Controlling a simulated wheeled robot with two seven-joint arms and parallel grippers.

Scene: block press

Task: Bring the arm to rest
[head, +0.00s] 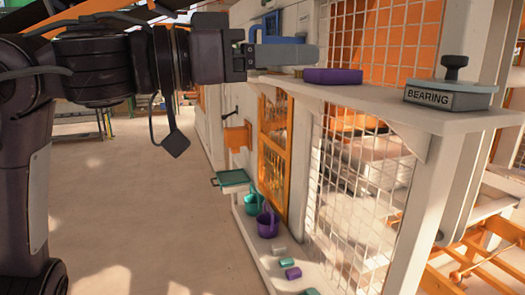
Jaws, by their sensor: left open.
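My left arm comes in from the left, and its gripper (298,54) is level above the far end of the white shelf (385,92). The gripper is seen from the side, with a grey finger pointing right. It is open, and I see nothing held in it. A flat purple block (333,76) lies on the shelf, to the right of and below the fingertips in the picture. A grey box marked BEARING (446,95) with a black knob on top stands further right on the shelf. My right gripper is not in view.
Below the shelf, a low white ledge holds a teal bucket (250,204), a purple bucket (267,226) and several small blocks, one purple (293,273). A green tray (233,178) sticks out beyond. White mesh panels (365,175) stand under the shelf. The floor (145,215) at left is clear.

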